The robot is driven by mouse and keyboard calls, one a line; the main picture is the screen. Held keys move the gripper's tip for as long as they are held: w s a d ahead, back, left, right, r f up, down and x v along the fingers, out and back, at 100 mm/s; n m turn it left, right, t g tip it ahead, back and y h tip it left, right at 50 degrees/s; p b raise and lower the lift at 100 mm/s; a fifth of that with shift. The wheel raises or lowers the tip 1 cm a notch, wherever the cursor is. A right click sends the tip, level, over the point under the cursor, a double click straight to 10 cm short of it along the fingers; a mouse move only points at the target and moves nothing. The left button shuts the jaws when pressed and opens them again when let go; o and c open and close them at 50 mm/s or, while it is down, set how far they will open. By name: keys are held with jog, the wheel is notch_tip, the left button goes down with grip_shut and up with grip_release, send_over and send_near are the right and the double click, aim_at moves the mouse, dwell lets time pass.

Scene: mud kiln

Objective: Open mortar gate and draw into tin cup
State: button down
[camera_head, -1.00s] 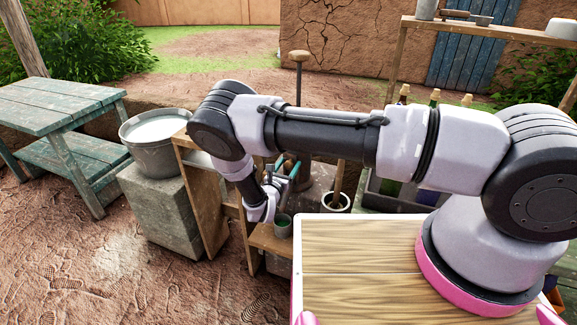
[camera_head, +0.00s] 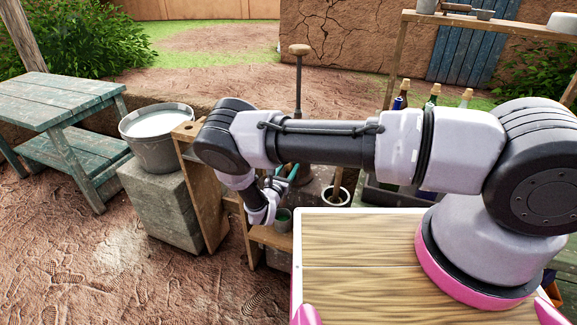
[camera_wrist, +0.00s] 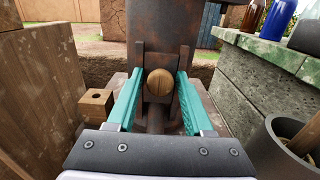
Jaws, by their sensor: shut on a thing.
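In the wrist view, a rusty metal mortar vessel (camera_wrist: 160,28) stands straight ahead. The gate's round wooden knob (camera_wrist: 159,82) sits low on its front, between two dark upright guides. My gripper (camera_wrist: 160,76) has its teal fingers on either side of this knob and is shut on it. In the head view my gripper (camera_head: 283,176) is partly hidden behind my own wrist, and the vessel is mostly hidden by my arm. A small grey cup with a greenish inside, which looks like the tin cup (camera_head: 284,224), stands on a low wooden ledge below my gripper.
A bucket of pale liquid (camera_head: 152,158) stands on a stone block (camera_head: 160,205) at left. A pot with a stick (camera_head: 336,199) is close right of my gripper. Bottles (camera_head: 432,98) stand behind my arm. A wooden post with a hole (camera_wrist: 95,103) is close left.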

jog(key=c, duration=0.5)
grip_release()
jog(key=shift+f, duration=0.25)
jog(key=shift+c, duration=0.2)
jog(key=shift+r, duration=0.1)
jog(key=v, duration=1)
jog(key=shift+s, duration=0.4)
jog(key=shift+a, duration=0.15)
